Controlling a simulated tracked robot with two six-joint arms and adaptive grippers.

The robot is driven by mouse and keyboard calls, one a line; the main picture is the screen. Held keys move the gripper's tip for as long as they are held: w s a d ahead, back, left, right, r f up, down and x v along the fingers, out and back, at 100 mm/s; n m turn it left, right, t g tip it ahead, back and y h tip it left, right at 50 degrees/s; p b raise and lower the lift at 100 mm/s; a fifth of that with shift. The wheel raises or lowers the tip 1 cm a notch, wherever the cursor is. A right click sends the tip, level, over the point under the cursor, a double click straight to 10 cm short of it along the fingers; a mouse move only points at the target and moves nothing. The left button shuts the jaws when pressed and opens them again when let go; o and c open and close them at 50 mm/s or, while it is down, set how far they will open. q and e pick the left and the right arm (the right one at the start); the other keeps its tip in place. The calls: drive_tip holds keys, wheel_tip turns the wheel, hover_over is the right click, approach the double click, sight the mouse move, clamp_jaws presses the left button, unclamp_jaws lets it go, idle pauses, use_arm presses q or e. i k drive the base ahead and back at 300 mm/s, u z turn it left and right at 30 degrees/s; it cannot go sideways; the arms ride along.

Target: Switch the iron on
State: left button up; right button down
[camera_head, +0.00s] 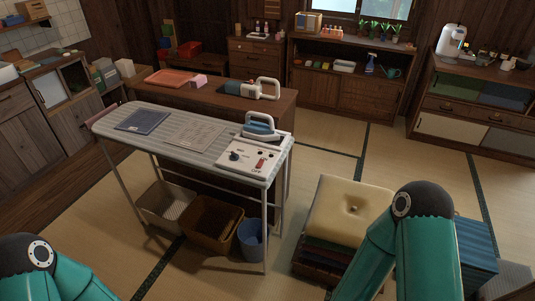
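The iron (262,130), blue with a white handle, rests at the right end of a striped ironing board (180,120). The word "OFF" is printed below the switch. Whether the switch is pressed is too small to tell. Only teal links of my two arms show at the bottom left and bottom right, well short of the board. Both of my grippers are out of view.
A dark cloth (142,120) and a printed sheet (195,131) lie on the board. Baskets and a blue bin (251,240) stand beneath it. A cream cushion (350,210) tops a stack to the right. A wooden table (190,92) stands behind. Open tatami lies right of the board.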

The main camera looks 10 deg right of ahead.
sight(260, 163)
drive_tip(key=i, duration=0.9)
